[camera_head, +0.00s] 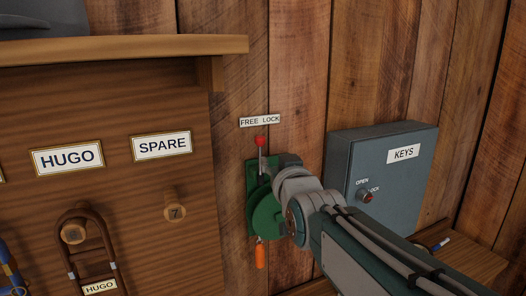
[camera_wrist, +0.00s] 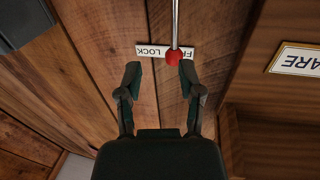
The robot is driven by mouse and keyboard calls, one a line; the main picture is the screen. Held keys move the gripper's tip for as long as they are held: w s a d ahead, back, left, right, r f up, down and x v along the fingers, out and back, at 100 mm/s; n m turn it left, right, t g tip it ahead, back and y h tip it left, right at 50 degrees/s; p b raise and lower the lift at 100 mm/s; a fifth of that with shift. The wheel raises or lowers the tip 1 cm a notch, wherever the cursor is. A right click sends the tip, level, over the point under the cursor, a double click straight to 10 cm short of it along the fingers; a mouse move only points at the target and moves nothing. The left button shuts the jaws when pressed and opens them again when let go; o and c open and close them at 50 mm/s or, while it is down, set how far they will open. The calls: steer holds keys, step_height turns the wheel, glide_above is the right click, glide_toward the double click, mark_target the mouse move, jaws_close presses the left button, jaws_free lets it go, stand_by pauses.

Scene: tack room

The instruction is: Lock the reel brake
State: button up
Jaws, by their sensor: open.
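A green reel (camera_head: 262,213) is mounted on the plank wall. Its thin metal lever stands nearly upright and ends in a red knob (camera_head: 261,140), just below a FREE LOCK label (camera_head: 260,121). In the wrist view, which shows the label upside down, the red knob (camera_wrist: 174,57) overlaps the FREE side of the label. My gripper (camera_wrist: 160,68) is open, its two dark fingers apart. The knob shows between the fingertips, closer to the right one; I cannot tell whether they touch. In the head view my wrist covers part of the reel, and the fingers are mostly hidden.
An orange handle (camera_head: 261,252) hangs below the reel. A grey key cabinet (camera_head: 378,172) with a red-knobbed OPEN/LOCK switch is on the wall to the right. A wooden rack (camera_head: 105,120) with HUGO and SPARE plates, pegs and hanging tack stands to the left.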

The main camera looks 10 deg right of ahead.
mark_target(260, 152)
steer(key=w, duration=0.2)
steer(key=w+a, duration=0.1)
steer(key=w, duration=0.1)
steer(key=w+a, duration=0.1)
steer(key=w, duration=0.2)
steer(key=shift+a, duration=0.15)
steer(key=shift+w+d, duration=0.1)
steer(key=shift+d, duration=0.55)
steer(key=shift+a, duration=0.45)
jaws_close()
